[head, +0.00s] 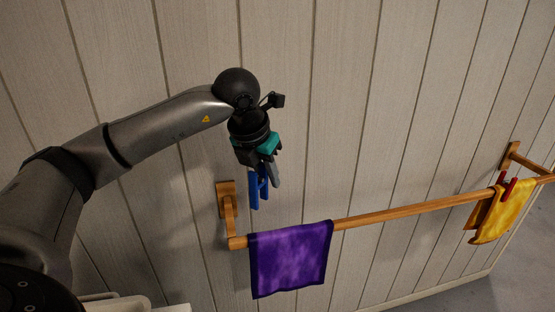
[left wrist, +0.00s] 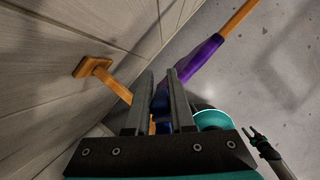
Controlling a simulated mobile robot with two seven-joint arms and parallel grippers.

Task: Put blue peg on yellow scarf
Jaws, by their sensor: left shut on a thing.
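My left gripper (head: 264,178) is shut on a blue peg (head: 254,191), which hangs down just above the left end of the wooden rail. In the left wrist view, the blue peg (left wrist: 161,127) shows partly between the fingers. The yellow scarf (head: 491,219) hangs over the rail's far right end, well away from my left gripper. A red peg (head: 508,189) sits at its top edge. My right gripper (left wrist: 253,133) shows small at the lower right of the left wrist view, its fingers apart and empty.
A purple scarf (head: 291,258) hangs on the wooden rail (head: 401,211) near its left end, just below my left gripper. Wall brackets (head: 226,202) hold the rail. The rail between the scarves is bare. A teal-rimmed container (left wrist: 213,118) stands below.

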